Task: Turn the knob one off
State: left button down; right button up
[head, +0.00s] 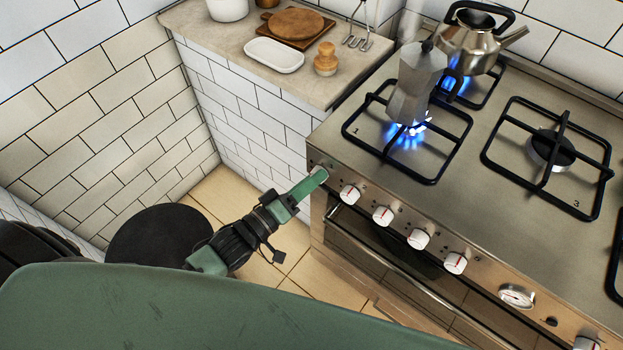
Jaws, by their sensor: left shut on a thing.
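The stove (480,150) stands on the right, with a row of white knobs along its front panel. My left gripper (318,174) reaches the left end of that panel and is shut on the leftmost knob, which is mostly hidden by the fingers. The burner marked 1 (408,131) has a blue flame, and a grey moka pot (413,85) stands over it. My right gripper is not in view.
The neighbouring knob (350,195) sits close to the right of my gripper. A kettle (476,45) stands over another lit burner behind. The burner marked 3 (550,150) shows no flame. The counter (215,45) holds a white dish (273,55) and wooden boards (292,23).

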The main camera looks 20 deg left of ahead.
pick_arm(q)
jog(key=shift+r+m+g+y+p, duration=0.15)
jog(key=shift+m+y+p, duration=0.35)
jog(key=shift+m+p, duration=2.1)
jog(key=shift+r+m+g+y+p, duration=0.15)
jog(key=shift+m+y+p, duration=0.75)
jog(key=shift+m, duration=2.9)
jog(key=shift+f+h+p, duration=0.15)
jog(key=shift+h+p, duration=0.25)
jog(key=c, duration=0.9)
grip_release()
jog(key=shift+c, duration=0.2)
jog(key=shift+s, duration=0.1)
jog(key=f+v, duration=0.1)
jog(key=v, duration=0.6)
jog(key=shift+s+a+r+b, duration=0.15)
jog(key=shift+s+r+b, duration=0.15)
jog(key=shift+r+b, duration=0.15)
